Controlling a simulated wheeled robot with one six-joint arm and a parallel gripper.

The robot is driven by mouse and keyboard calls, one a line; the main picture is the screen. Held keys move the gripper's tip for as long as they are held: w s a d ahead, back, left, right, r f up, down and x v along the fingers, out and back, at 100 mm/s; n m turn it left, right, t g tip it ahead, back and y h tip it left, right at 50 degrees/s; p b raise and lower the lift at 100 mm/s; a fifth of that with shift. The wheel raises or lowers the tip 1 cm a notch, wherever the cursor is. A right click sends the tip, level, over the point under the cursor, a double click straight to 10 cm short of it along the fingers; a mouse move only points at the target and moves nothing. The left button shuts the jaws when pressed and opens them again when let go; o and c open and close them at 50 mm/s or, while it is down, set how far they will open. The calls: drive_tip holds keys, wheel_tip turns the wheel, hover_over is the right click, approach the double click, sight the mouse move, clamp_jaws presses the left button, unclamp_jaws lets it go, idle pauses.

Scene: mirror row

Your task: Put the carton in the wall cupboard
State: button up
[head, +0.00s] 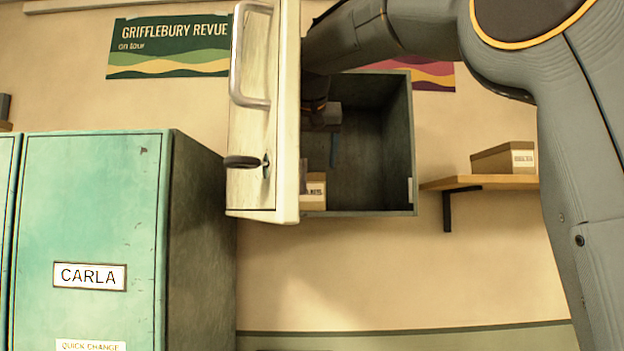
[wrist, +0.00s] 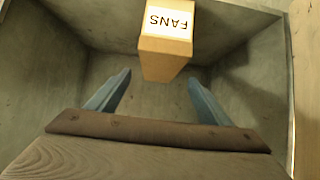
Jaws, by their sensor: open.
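The wall cupboard (head: 399,135) hangs open on the wall. A tan carton (head: 315,192) with a white label stands on its floor at the left, partly hidden by the open door. In the wrist view a carton (wrist: 165,58), labelled FANS, is inside the cupboard, beyond and between the blue fingertips. My gripper (wrist: 159,76) is open, with clear gaps between its fingers and the carton. In the head view my arm reaches into the cupboard from above, and the door and my wrist hide most of the gripper; one blue finger shows.
The cream door (head: 262,110), with a handle and a key, stands open at the left close to my arm. A shelf (head: 478,183) with a brown box (head: 497,159) is at the right. Teal lockers (head: 92,215) stand at the left. The cupboard's right side is free.

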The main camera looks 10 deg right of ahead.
drive_tip(key=v, duration=0.3)
drive_tip(key=shift+d, duration=0.1)
idle(0.5)
